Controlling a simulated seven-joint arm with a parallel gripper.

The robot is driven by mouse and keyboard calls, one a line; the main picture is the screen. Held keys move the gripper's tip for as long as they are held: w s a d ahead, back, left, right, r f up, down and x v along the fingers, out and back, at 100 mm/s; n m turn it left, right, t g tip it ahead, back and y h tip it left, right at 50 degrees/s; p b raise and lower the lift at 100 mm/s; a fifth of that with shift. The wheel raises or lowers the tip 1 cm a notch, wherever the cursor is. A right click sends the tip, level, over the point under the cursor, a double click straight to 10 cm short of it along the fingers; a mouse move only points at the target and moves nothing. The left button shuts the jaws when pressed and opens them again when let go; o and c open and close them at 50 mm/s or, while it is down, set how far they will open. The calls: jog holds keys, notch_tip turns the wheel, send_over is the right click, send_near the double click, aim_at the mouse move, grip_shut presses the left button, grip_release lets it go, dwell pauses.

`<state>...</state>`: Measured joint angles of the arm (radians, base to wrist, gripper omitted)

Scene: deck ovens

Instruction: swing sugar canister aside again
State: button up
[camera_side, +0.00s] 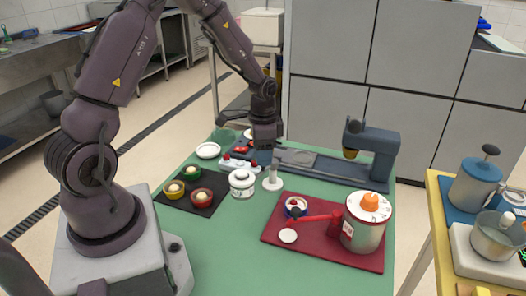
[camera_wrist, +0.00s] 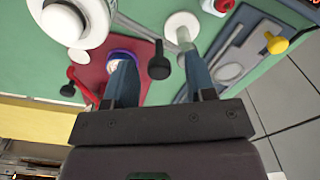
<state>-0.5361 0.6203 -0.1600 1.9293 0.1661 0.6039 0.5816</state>
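A white canister (camera_side: 242,184) with a pale lid and a small red-marked label stands upright on the green table. A larger pale canister (camera_side: 362,236) with an orange knob on its white top stands on the red tray, a red part at its left side. No label is readable, so I cannot tell which holds sugar. My gripper (camera_side: 265,142) is above the table's back part, behind and right of the white canister and apart from it. In the wrist view my gripper's two blue-grey fingers (camera_wrist: 160,82) are spread, with nothing held between them.
A white round stand (camera_side: 272,182) is close right of the white canister. The red tray (camera_side: 330,253) also carries a small bowl (camera_side: 295,206). A dark mat (camera_side: 201,205) with several coloured cups lies left. A blue-grey machine (camera_side: 375,150) stands at the back right. The front-left green table is clear.

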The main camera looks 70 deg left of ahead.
notch_tip(320, 180, up, 13)
dwell(0.6)
dwell(0.4)
jog(key=s+d+r+n+t, duration=0.1)
jog(key=s+d+r+t, duration=0.1)
jog(key=s+d+r, duration=0.3)
jog(key=s+d+r+n+t, duration=0.2)
jog(key=s+d+r, duration=0.3)
jog(key=s+d, duration=0.5)
jog(key=shift+s+d+r+n+t, duration=0.15)
jog(key=shift+s+r+n+t, duration=0.15)
jog(key=shift+s+t, duration=0.35)
